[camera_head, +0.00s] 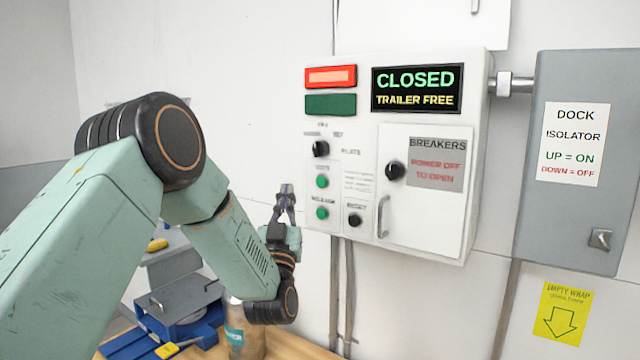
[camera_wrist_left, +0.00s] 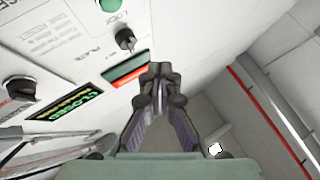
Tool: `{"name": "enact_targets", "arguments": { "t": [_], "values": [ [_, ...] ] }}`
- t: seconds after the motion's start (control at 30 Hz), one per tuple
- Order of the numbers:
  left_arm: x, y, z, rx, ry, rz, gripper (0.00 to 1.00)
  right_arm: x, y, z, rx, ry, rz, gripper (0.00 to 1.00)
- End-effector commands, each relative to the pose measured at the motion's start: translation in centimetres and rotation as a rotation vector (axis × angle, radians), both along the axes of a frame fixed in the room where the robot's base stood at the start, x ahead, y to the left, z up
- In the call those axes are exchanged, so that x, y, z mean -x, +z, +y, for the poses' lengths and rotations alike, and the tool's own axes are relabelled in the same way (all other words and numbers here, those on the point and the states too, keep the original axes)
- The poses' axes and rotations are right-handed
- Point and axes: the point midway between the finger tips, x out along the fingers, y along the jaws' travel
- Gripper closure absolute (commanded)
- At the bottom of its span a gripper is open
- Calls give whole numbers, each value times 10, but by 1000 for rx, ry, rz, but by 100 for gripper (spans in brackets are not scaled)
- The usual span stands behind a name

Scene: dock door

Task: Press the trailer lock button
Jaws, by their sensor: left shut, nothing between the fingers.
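The upper green button (camera_head: 322,181) sits on the left side of the white control box (camera_head: 432,240). In the left wrist view a green button (camera_wrist_left: 110,5) is cut by the top edge, with the word LOCK beside it. A second green button (camera_head: 322,213) sits below the upper one in the head view. My left gripper (camera_head: 286,188) is shut and empty, fingertips up, just left of the buttons. Its fingers (camera_wrist_left: 160,72) also show in the left wrist view, apart from the LOCK button. My right gripper is not in view.
The display (camera_head: 416,89) reads CLOSED, TRAILER FREE. A black knob (camera_head: 320,148) is above the buttons; another (camera_head: 354,219) is to their right. A grey dock isolator box (camera_head: 570,230) is at right. A wooden bench (camera_head: 290,345) holds blue-based equipment (camera_head: 140,345) below.

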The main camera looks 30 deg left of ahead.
Motion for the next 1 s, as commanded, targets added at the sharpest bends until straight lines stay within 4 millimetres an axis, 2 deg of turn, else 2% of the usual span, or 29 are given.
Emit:
{"name": "enact_targets", "arguments": {
  "t": [0.37,1.0],
  "values": [
    [-5,-1,-1,0,-2,2,100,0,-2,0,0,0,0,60],
    [-77,-4,-6,0,-2,2,100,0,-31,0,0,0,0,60]
  ]
}}
